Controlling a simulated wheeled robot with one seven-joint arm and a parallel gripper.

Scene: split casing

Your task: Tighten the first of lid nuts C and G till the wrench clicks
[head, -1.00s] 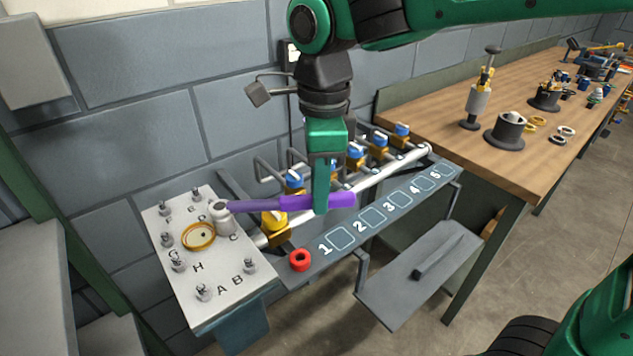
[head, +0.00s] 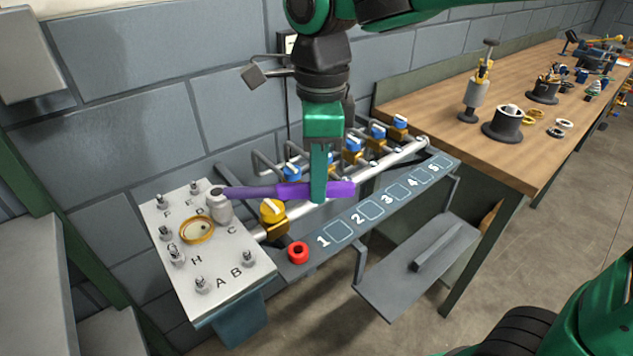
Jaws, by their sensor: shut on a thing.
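My gripper (head: 318,192) is shut on the purple handle of the wrench (head: 260,192), which lies roughly level above the bench. The wrench's pale grey round head (head: 219,208) is at the back right of the white lid plate (head: 225,303), beside the letter C. It hides whatever is under it, so I cannot tell how it sits on the nut there. Other lid nuts stand bare, including one near A (head: 202,284), one near B (head: 249,259) and one near the G and H marks (head: 177,258). A yellow ring (head: 197,230) lies mid-plate.
A wooden workbench (head: 430,105) with tools stands at right. A grey tray (head: 420,270) hangs below the rail.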

